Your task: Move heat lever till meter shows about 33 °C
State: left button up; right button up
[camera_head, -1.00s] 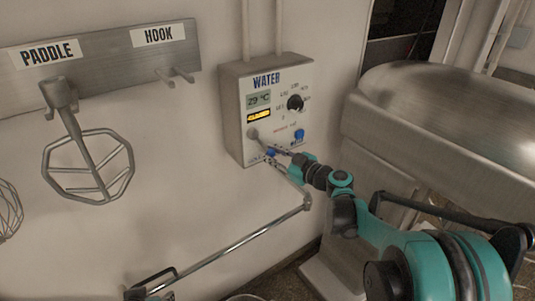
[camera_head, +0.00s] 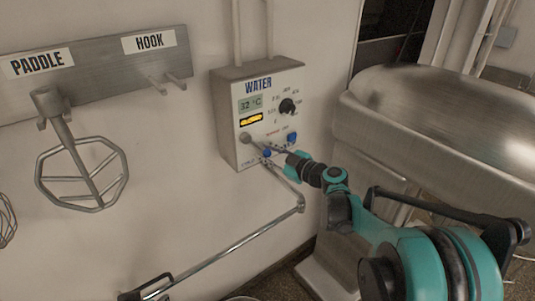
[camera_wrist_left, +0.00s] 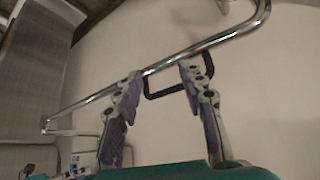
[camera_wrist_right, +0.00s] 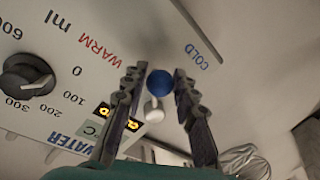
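The white water box (camera_head: 225,130) hangs on the wall in the head view. Its display (camera_head: 251,104) reads 32 °C. My right gripper (camera_head: 270,150) is at the lower front of the box. In the right wrist view a blue knob (camera_wrist_right: 159,83) sits between its spread fingers, near the COLD label (camera_wrist_right: 197,56); firm contact is not visible. My left gripper (camera_wrist_left: 160,80) is open and empty by a chrome pipe (camera_wrist_left: 200,45).
A black dial (camera_head: 287,106) is on the box's upper right. The chrome pipe runs below the box, with a black handle (camera_head: 140,292) at its near end. A paddle (camera_head: 82,170) hangs at left. A large metal machine (camera_head: 440,110) stands at right.

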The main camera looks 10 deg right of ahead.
jog(key=shift+o, duration=0.7)
jog(key=shift+s+d, duration=0.15)
jog(key=shift+s, duration=0.05)
jog(key=v, duration=1.1)
jog(key=shift+s, duration=0.25)
jog(key=shift+d, duration=0.15)
